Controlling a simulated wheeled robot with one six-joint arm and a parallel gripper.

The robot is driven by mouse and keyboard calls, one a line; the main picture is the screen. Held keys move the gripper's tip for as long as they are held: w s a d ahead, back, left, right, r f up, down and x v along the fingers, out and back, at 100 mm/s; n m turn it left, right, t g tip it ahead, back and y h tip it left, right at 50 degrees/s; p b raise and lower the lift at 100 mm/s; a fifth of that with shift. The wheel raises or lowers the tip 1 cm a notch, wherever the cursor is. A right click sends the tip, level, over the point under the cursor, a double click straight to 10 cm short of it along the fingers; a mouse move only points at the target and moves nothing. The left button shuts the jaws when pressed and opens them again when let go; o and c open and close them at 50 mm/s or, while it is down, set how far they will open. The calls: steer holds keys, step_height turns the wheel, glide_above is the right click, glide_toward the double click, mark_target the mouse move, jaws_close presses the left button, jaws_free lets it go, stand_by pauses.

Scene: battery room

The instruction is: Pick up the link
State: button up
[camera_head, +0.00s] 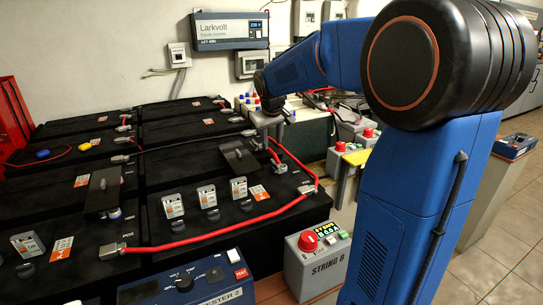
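No single part is clearly marked as the link. Red cables with metal lugs join terminals on the black batteries: a long red cable (215,234) runs across the front batteries, and a short red cable (296,160) curves down the right side. My gripper (273,143) points down over the right-hand batteries, close to the upper end of the short red cable. Its fingers are small in view, and I cannot tell whether they touch the cable or hold anything. A dark plate (240,158) sits tilted just left of my gripper; another dark plate (103,190) stands farther left.
A blue tester (188,287) and a grey String 8 box (318,262) with a red button stand in front of the batteries. Several white tags stand on the batteries. A Larkvolt unit (230,30) hangs on the wall. Open tiled floor (500,260) lies at right.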

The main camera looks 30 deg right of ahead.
mark_target(272, 152)
steer(key=shift+x, duration=2.65)
steer(key=shift+s, duration=0.2)
jaws_close()
